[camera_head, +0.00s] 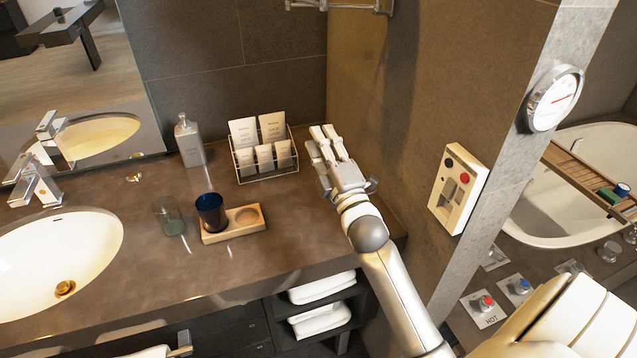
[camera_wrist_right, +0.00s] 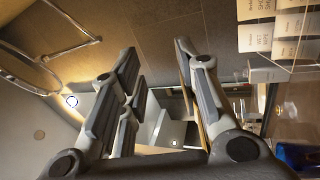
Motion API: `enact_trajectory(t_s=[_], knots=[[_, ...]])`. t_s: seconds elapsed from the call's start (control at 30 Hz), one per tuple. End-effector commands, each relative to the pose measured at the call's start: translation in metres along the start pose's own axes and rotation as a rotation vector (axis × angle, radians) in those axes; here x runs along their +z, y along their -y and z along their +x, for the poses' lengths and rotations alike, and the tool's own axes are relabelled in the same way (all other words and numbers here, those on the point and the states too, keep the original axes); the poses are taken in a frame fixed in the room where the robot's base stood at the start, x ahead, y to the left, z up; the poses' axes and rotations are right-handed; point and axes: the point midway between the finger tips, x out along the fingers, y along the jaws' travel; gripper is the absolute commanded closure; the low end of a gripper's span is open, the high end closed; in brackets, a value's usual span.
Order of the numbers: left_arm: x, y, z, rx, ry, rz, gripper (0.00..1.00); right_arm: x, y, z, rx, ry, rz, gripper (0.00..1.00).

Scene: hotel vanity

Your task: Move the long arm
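A metal wall-mounted arm (camera_head: 340,5) crosses the top edge of the head view and is mostly cut off. In the right wrist view a thin metal rod (camera_wrist_right: 75,45) shows at upper left, beside a round metal ring. My right gripper (camera_head: 322,132) is above the back right of the counter, right of the wire rack and below the wall arm. In the right wrist view its fingers (camera_wrist_right: 157,55) are apart with nothing between them. The rod lies left of them, not touching. My left gripper is out of view.
The wire rack (camera_head: 265,176) of packets is close left of my right gripper. A soap bottle (camera_head: 190,143), blue cup (camera_head: 210,212), wooden tray (camera_head: 235,234) and clear glass (camera_head: 168,216) stand on the counter (camera_head: 110,190). A wall panel (camera_head: 458,188) and round dial (camera_head: 553,98) are right.

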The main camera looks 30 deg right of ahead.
Motion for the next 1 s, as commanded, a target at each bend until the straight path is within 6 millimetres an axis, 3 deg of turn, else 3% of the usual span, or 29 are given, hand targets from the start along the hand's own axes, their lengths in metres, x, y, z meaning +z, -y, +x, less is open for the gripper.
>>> enact_trajectory(t_s=[0.2,0.43,0.87,1.0], knots=[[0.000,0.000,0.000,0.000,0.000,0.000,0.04,-0.006,0.035,-0.023,-0.164,0.037,0.145,0.69],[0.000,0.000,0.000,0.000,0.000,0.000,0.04,-0.011,0.057,-0.042,-0.274,0.073,0.245,0.69],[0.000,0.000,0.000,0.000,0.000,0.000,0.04,-0.013,0.064,-0.049,-0.308,0.086,0.275,0.69],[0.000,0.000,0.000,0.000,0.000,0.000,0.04,-0.013,0.064,-0.048,-0.308,0.086,0.274,0.86]])
